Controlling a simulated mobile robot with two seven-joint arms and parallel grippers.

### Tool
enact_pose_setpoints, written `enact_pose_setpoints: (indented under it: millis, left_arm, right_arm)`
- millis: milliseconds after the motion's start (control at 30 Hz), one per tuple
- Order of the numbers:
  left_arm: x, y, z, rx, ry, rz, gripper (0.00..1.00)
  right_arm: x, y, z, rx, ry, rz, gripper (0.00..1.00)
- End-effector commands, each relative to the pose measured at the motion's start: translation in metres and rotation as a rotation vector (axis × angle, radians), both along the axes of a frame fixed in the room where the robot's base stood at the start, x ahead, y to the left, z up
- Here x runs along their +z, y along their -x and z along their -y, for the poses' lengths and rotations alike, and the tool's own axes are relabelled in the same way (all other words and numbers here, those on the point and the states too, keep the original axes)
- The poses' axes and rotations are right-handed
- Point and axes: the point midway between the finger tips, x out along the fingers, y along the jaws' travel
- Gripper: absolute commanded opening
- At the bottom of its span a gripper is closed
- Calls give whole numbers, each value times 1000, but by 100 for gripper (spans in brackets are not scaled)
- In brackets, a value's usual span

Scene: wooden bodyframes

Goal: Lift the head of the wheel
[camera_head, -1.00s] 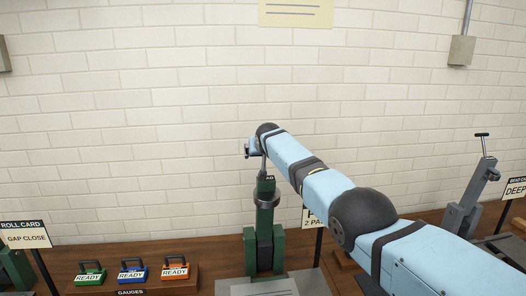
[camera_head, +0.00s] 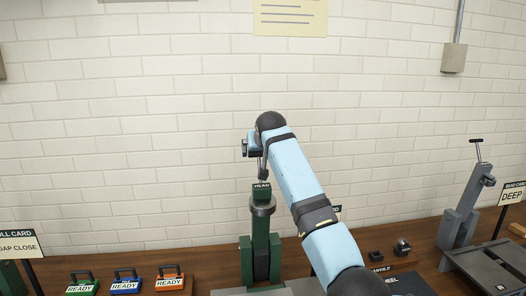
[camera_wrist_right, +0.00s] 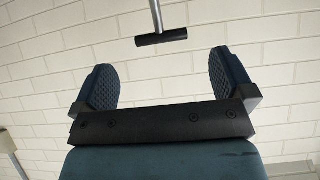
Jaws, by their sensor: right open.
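The green wheel stand (camera_head: 260,240) stands on the bench in the head view, with its block marked HEAD (camera_head: 262,188) on top. A thin metal rod rises from the block towards my right gripper (camera_head: 250,146). The right wrist view shows the rod's black T-handle (camera_wrist_right: 161,38) just beyond my right gripper's fingertips (camera_wrist_right: 163,78), between them sideways and apart from both. The right gripper is open and empty. In the head view my wrist hides the T-handle. My left gripper is not in view.
A grey stand (camera_head: 462,215) with its own T-handle is at the right, beside a grey plate (camera_head: 487,263). Sign cards stand at both sides. The white brick wall (camera_head: 150,120) is behind.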

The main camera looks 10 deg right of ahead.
Motion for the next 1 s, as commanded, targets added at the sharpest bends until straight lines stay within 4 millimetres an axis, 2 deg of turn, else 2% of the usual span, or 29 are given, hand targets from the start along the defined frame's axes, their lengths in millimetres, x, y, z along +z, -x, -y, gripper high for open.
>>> enact_pose_setpoints:
  millis: [133,300,533,633,667,767,867,900,1000]
  left_arm:
    - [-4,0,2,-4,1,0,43]
    - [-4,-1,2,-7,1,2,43]
    - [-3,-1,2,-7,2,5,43]
    - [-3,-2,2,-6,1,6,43]
    - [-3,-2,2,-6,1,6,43]
    - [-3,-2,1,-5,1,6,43]
    - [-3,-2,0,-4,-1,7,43]
    - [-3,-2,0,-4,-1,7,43]
    - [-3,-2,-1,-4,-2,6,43]
  right_arm:
    - [9,14,0,0,0,0,100]
    - [14,19,0,0,0,-1,100]
    - [14,19,0,0,0,-2,100]
    - [3,21,3,-1,-1,-11,100]
    - [-4,23,5,-1,-2,-17,100]
    - [-44,36,16,-5,-7,-47,100]
    - [-101,61,33,-7,-10,-92,100]
    - [-125,74,40,-8,-11,-112,100]
    - [-180,112,58,-12,-11,-158,100]
